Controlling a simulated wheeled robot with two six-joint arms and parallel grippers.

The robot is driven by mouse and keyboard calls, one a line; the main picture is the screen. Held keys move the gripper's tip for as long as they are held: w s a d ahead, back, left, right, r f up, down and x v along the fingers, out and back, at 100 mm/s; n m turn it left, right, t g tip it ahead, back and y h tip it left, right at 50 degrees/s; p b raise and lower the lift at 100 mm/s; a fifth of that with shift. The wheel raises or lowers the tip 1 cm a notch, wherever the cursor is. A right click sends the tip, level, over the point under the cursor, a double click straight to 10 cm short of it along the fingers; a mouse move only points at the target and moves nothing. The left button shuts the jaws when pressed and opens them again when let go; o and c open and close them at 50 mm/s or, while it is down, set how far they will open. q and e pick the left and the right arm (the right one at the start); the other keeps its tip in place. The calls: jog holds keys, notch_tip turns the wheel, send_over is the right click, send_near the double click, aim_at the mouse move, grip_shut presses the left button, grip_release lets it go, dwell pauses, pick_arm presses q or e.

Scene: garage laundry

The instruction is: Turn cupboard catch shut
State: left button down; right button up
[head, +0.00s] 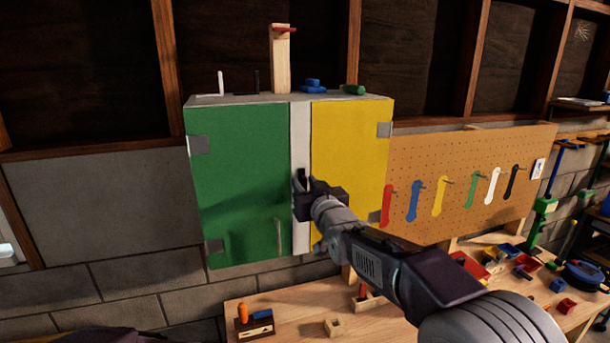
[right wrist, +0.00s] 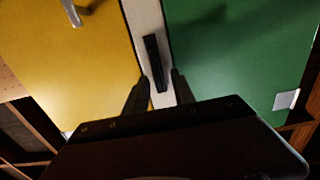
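The cupboard has a green door (head: 240,180) on the left and a yellow door (head: 350,150) on the right, with a white upright strip (head: 300,130) between them. Both doors look closed. In the right wrist view the black catch (right wrist: 155,63) is a bar lying lengthwise along the white strip. My right gripper (right wrist: 160,76) is open there, one finger on each side of the catch's near end; I cannot tell if either touches it. In the head view my right gripper (head: 303,181) is in front of the strip and mostly hides the catch. My left gripper is not in view.
A pegboard (head: 470,160) with several coloured wrenches hangs right of the cupboard. Below is a wooden workbench (head: 300,310) with blocks and bins. A wooden post (head: 280,60) and small items stand on the cupboard top. Door handles stick out, such as the green one (head: 279,238).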

jog(key=shift+d, duration=0.35)
jog(key=shift+s+a+r, duration=0.1)
jog(key=shift+s+a, duration=0.05)
jog(key=shift+a, duration=0.15)
grip_shut()
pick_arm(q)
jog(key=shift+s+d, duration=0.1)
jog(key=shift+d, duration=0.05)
pick_arm(e)
jog(key=shift+d, duration=0.1)
